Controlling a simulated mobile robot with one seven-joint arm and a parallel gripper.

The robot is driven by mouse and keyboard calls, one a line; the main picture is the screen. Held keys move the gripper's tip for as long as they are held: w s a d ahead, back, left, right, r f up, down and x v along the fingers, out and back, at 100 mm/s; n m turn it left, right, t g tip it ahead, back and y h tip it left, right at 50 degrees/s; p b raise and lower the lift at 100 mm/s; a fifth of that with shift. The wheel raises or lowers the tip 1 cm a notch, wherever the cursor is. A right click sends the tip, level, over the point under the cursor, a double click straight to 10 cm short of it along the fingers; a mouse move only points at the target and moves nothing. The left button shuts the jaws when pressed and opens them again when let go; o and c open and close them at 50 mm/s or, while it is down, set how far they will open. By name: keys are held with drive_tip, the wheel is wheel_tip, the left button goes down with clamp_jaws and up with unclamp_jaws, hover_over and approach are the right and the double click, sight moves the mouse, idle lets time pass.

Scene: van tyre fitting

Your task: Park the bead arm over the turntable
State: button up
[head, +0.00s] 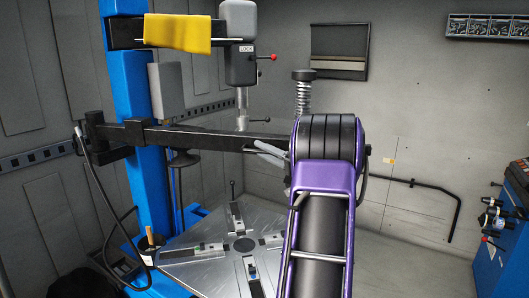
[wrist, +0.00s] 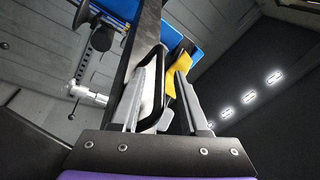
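The bead arm (head: 215,138) is a long black horizontal beam reaching right from the blue column, and its right end is hidden behind my purple arm. A dark disc (head: 184,159) hangs below it. The turntable (head: 205,263) is a grey metal plate with clamp jaws, lower down, its right part hidden by my arm. My gripper (head: 262,150) is beside the beam's right part. In the wrist view, the fingers stand apart, with a black loop handle (wrist: 150,112) between them and the beam (wrist: 129,78) beside the left finger. I see no clear grip on the handle.
The blue column (head: 131,78) carries an upper arm with a yellow cloth (head: 178,33) and a grey head with a red-knobbed lever (head: 240,45). A spring-wrapped post (head: 303,97) rises behind my arm. A blue machine (head: 503,235) stands at right. Floor between is clear.

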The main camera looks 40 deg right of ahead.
drive_tip(key=v, duration=1.7)
drive_tip(key=shift+s+b, duration=0.25)
drive_tip(key=shift+b, duration=0.15)
drive_tip(key=shift+f, duration=0.1)
